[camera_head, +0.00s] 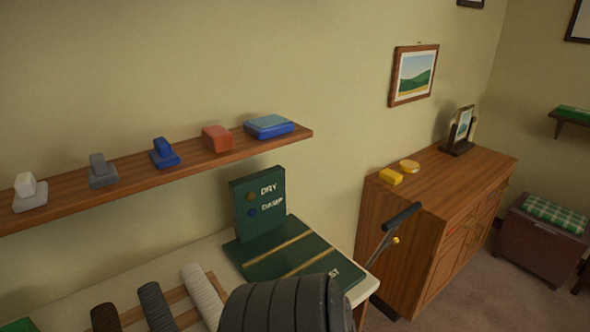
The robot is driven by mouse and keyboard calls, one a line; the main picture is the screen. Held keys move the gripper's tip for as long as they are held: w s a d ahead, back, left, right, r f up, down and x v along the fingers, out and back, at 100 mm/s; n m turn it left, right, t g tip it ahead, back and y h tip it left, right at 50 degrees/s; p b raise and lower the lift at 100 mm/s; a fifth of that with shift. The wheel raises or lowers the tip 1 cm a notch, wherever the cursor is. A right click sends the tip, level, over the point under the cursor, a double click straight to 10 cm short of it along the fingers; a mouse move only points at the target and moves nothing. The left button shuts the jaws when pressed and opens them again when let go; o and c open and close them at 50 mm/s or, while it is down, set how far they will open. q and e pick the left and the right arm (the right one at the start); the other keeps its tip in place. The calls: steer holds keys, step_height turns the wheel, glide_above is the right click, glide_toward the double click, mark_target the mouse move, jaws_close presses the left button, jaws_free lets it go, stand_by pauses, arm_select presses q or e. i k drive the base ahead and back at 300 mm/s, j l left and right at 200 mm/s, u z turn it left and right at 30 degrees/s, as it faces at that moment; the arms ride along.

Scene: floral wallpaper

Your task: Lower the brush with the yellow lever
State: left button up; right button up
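A small yellow knob (396,240) sits beside a black bar handle (402,216), which slopes up to the right on a thin grey rod. They stand between the table and the wooden cabinet. The yellow knob looks like the end of a lever, but its mount is too small to make out. The lower part of this device is mostly hidden behind the table edge; a dark piece (384,307) shows low by the floor. I cannot make out a brush for certain. Neither of my grippers is in view.
A large dark ribbed form (285,305) blocks the bottom middle. The table holds a green board (258,208) marked DRY and DAMP and several rollers (204,294). A wall shelf (135,181) carries blocks. The wooden cabinet (400,250) stands right; carpet (500,290) is open before it.

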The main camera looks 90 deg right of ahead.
mark_target(396, 240)
steer(key=z, duration=0.9)
steer(key=j+z, duration=0.1)
steer(key=z, duration=0.35)
steer(key=j+z, duration=0.1)
steer(key=z, duration=0.8)
steer(key=j+z, duration=0.15)
steer(key=z, duration=0.75)
steer(key=j+z, duration=0.1)
steer(key=z, duration=0.35)
steer(key=u, duration=0.45)
steer(key=i+l+u, duration=0.2)
steer(key=l+u, duration=0.2)
steer(key=l, duration=0.25)
steer(key=i+l+u, duration=0.25)
steer(key=l+u, duration=0.2)
steer(key=l, duration=1.1)
steer(key=i, duration=0.05)
